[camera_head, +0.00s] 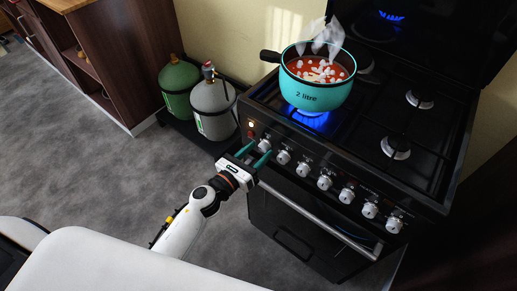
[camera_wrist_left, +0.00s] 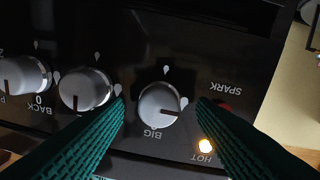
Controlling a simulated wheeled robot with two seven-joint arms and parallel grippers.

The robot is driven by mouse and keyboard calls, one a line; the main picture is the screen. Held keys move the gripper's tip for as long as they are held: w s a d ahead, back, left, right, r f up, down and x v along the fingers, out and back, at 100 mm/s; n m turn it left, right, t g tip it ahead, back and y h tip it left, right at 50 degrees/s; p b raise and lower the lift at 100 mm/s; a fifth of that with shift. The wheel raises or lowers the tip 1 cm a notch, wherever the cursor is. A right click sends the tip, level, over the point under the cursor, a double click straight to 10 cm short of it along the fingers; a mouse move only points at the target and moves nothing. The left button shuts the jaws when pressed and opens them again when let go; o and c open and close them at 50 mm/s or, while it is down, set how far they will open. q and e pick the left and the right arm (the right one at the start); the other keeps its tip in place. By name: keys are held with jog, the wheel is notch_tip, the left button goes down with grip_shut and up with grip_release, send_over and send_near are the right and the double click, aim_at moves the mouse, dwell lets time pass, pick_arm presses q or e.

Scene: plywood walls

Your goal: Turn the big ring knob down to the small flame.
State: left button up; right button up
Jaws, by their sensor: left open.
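The big ring knob (camera_wrist_left: 160,104) is a round white knob on the dark stove front, with the upside-down word BIG beside it in the left wrist view. Its red pointer line points to the right there, slightly downward. Small pale drop-shaped marks sit around it. In the head view the knob (camera_head: 265,146) is at the left end of the knob row. My left gripper (camera_head: 256,155) is open, its two green fingers close to this knob. In the wrist view the fingers spread to either side of it; I cannot tell whether they touch it. A blue flame (camera_head: 311,121) burns under the pot.
A turquoise 2 litre pot (camera_head: 318,92) of red soup steams on that ring, its handle pointing left. Several other knobs (camera_head: 325,182) run along the panel above the oven handle (camera_head: 318,222). Green (camera_head: 179,88) and grey (camera_head: 213,108) gas bottles stand left of the stove.

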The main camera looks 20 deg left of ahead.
pick_arm(q)
jog(key=shift+w+d, duration=0.2)
jog(key=shift+w, duration=0.25)
jog(key=c, duration=1)
jog(key=shift+o, duration=0.2)
